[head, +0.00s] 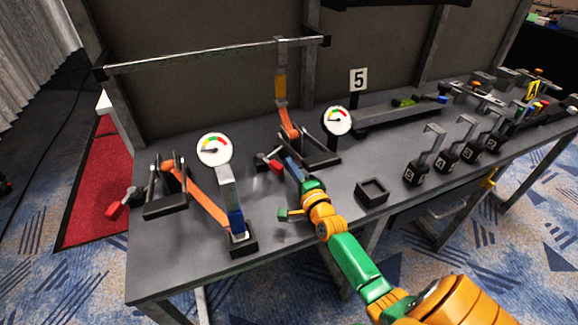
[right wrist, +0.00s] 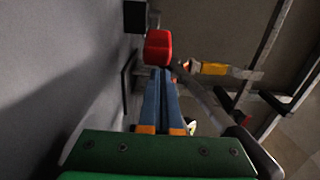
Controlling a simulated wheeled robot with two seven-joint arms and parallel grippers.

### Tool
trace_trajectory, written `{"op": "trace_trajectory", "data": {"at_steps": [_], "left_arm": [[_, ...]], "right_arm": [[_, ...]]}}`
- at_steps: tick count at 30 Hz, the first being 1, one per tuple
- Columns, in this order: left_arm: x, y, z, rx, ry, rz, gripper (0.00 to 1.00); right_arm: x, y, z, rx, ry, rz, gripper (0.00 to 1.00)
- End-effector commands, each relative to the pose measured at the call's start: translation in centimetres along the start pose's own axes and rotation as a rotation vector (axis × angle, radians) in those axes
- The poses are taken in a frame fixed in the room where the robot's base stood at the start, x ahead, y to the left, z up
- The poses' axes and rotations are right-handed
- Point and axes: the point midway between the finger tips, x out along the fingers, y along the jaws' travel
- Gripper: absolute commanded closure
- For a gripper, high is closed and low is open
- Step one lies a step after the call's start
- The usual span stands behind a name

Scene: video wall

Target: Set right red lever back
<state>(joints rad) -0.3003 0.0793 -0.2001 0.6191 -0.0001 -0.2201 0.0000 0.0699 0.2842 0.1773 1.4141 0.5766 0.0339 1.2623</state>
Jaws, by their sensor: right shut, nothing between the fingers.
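The right red lever's red grip (head: 275,167) lies low at the left of its black base (head: 318,160), near the middle of the table. My right gripper (head: 290,164) is shut and empty, with its blue fingertips close beside this grip. In the right wrist view the red grip (right wrist: 158,46) is just beyond the tips of the closed blue fingers (right wrist: 160,80); I cannot tell whether they touch. The left red lever's grip (head: 116,209) sticks out to the left of its base (head: 166,203), at the table's left end. My left gripper is not in view.
Two round gauges (head: 214,150) (head: 338,121) stand by the levers. A small black open box (head: 372,191) lies right of my arm, and several black lever switches (head: 417,173) stand farther right. A metal bar (head: 200,55) runs along the back. Bare tabletop (head: 170,258) shows at the front left.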

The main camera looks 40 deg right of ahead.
Motion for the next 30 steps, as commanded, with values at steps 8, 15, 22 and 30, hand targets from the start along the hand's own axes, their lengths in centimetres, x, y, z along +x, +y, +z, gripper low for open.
{"op": "trace_trajectory", "data": {"at_steps": [8, 15, 22, 30], "left_arm": [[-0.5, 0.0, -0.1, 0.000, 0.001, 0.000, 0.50], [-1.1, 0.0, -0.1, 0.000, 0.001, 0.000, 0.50], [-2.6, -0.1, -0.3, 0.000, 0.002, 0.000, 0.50], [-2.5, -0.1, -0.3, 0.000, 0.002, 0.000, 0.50]], "right_arm": [[-0.4, 0.0, 1.0, -0.002, 0.001, -0.001, 1.00], [-0.6, -0.2, 1.4, 0.001, 0.000, 0.001, 1.00], [-1.6, -0.2, 4.5, 0.001, 0.000, 0.000, 1.00], [-1.7, 0.0, 4.8, -0.002, 0.000, -0.001, 1.00]]}}
